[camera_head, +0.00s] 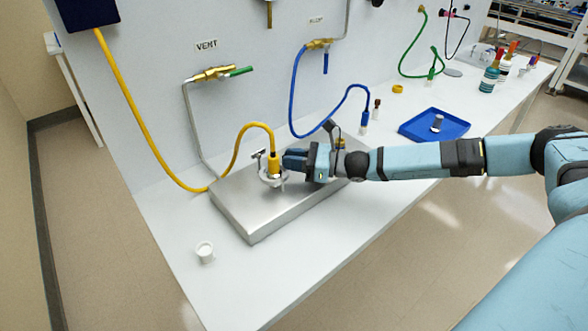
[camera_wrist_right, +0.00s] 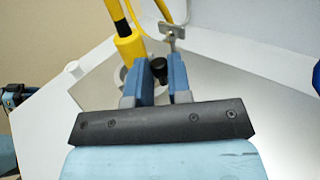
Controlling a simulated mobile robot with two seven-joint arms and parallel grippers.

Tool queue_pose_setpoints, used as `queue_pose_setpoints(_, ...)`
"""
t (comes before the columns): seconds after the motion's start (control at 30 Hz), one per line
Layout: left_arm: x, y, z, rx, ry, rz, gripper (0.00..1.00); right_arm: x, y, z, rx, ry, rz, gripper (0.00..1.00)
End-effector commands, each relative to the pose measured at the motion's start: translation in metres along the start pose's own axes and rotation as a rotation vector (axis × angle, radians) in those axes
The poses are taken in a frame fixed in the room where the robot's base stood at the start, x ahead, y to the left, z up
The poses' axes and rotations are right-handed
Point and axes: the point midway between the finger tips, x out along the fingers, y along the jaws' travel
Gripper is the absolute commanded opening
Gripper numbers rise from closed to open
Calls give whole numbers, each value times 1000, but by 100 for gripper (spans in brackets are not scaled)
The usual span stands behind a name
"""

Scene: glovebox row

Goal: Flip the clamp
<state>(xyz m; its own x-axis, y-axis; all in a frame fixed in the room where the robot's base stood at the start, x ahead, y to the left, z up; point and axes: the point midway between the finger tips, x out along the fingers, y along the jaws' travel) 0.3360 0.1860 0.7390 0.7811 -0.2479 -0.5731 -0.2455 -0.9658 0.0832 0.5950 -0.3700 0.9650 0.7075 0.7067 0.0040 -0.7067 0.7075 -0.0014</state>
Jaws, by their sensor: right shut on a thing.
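The clamp (camera_head: 271,180) is a metal fitting around the base of the yellow cable's plug (camera_head: 274,163), on top of a flat steel box (camera_head: 245,215). In the right wrist view a metal bar piece (camera_wrist_right: 173,32) stands just beyond the fingertips, and the yellow plug (camera_wrist_right: 130,45) is left of them. My right gripper (camera_head: 287,160) reaches in from the right, against the fitting. Its blue fingers (camera_wrist_right: 162,72) are shut on a black knob (camera_wrist_right: 159,66), which seems part of the clamp. The fingers partly hide the clamp. My left gripper is not in view.
A small white cup (camera_head: 205,252) stands on the bench front left. A blue tray (camera_head: 410,129) with a small cylinder lies to the right, near a yellow ring (camera_head: 397,89). The yellow cable, a blue hose (camera_head: 293,95) and a brass valve (camera_head: 212,74) line the wall.

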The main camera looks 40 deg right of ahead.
Motion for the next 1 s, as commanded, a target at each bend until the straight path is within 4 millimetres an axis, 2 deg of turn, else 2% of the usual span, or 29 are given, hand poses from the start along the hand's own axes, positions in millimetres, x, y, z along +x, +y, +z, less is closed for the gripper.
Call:
queue_pose_setpoints(0.27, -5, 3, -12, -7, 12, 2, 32, 6, -3, 4, -2, 1, 112, 0)
queue_pose_setpoints(0.67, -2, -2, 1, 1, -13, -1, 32, 6, -2, 1, 1, 3, 138, 0)
queue_pose_setpoints(0.7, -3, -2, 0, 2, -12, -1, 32, 6, -2, 1, 1, 3, 138, 23)
queue_pose_setpoints(0.8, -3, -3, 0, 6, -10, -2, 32, 6, -2, 1, 1, 3, 138, 44)
queue_pose_setpoints(1.0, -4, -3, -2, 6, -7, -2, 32, 6, -2, 0, 2, 4, 137, 44)
